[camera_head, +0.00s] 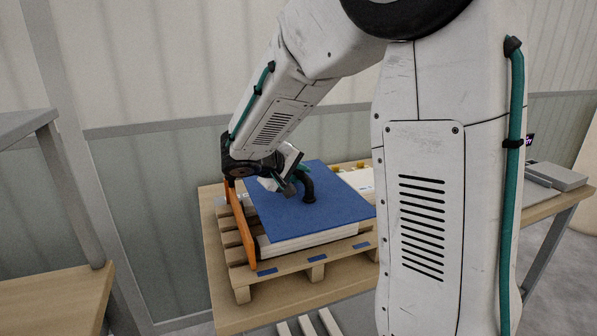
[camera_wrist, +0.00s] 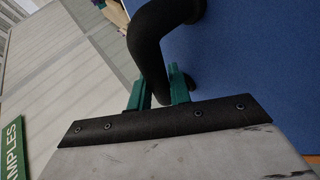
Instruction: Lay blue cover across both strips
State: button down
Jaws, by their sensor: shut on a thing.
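The blue cover (camera_head: 325,205) is a flat blue panel with a black curved handle (camera_head: 309,190). It lies flat, or nearly so, over pale strip-like pieces (camera_head: 310,238) on a wooden pallet (camera_head: 290,272). Whether it touches them I cannot tell. The cover hides most of what is beneath, so I cannot make out two separate strips. My gripper (camera_head: 294,182) is above the cover, shut on its handle. In the wrist view the teal fingers (camera_wrist: 160,92) close around the black handle (camera_wrist: 148,50), with the blue cover (camera_wrist: 250,60) behind.
An orange upright board (camera_head: 240,230) stands along the pallet's left side. Blue marks (camera_head: 318,258) show on the pallet's front board. The pallet sits on a wooden table (camera_head: 222,310). A grey device (camera_head: 553,176) stands on the table at right. A wall is close behind.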

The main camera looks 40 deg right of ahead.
aim_at(299, 188)
jog(key=shift+f, duration=2.55)
jog(key=shift+f, duration=0.55)
jog(key=c, duration=1.2)
grip_release()
jog(key=shift+s, duration=0.1)
